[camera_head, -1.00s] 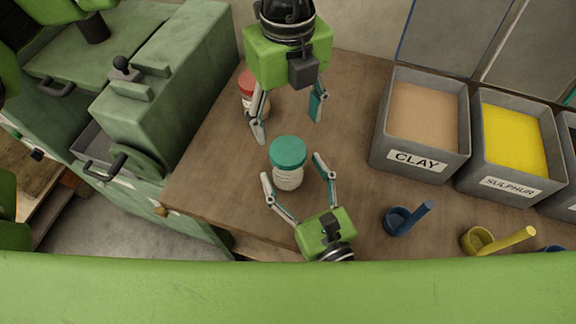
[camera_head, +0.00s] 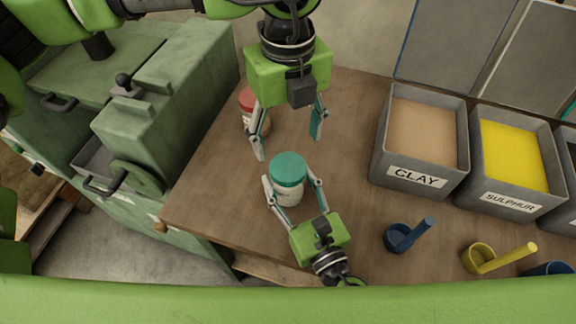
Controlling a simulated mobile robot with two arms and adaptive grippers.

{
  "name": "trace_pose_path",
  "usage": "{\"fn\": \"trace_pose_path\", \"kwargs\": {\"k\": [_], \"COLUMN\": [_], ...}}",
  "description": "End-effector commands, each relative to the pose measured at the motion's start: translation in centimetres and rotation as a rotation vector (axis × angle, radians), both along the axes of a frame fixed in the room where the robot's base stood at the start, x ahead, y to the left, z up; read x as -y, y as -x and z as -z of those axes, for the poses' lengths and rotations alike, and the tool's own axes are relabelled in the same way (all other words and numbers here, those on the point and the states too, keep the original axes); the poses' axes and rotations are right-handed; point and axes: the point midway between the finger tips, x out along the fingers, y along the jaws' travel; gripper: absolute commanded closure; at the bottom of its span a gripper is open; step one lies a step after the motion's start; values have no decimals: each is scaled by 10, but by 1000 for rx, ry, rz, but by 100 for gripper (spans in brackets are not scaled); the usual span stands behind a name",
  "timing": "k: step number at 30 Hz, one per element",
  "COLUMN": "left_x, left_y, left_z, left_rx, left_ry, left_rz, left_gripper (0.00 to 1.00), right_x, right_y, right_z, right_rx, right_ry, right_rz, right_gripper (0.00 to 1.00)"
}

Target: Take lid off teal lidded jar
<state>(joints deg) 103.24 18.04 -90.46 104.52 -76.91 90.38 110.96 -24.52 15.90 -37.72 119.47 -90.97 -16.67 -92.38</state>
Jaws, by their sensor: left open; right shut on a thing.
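The teal lidded jar stands upright on the wooden table, with a pale body (camera_head: 289,193) and its teal lid (camera_head: 288,169) on top. My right gripper (camera_head: 291,187) is shut on the jar's body from the front, with a finger on each side below the lid. My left gripper (camera_head: 288,147) is open and empty above and behind the jar, its fingers pointing down and spread wider than the lid. It is not touching the lid.
A red-lidded jar (camera_head: 248,101) stands at the back left, partly behind my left gripper's finger. Grey bins of clay (camera_head: 415,180) and sulphur (camera_head: 505,202) stand at the right. A blue scoop (camera_head: 399,238) and a yellow scoop (camera_head: 482,257) lie at the front right. A green machine (camera_head: 165,110) is left of the table.

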Motion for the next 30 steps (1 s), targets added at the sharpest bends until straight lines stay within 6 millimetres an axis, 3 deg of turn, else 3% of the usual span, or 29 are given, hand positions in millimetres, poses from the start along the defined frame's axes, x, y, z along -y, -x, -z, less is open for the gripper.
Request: {"fn": "trace_pose_path", "kwargs": {"k": [5,30], "left_x": [0,1], "left_y": [0,1], "left_z": [0,0], "left_rx": [0,-1], "left_ry": [0,1], "left_rz": [228,1989], "left_gripper": [37,37], "right_x": [0,0], "right_y": [0,0], "right_z": [0,0], "right_rx": [0,0], "right_ry": [0,0], "right_rz": [0,0], "right_gripper": [100,100]}}
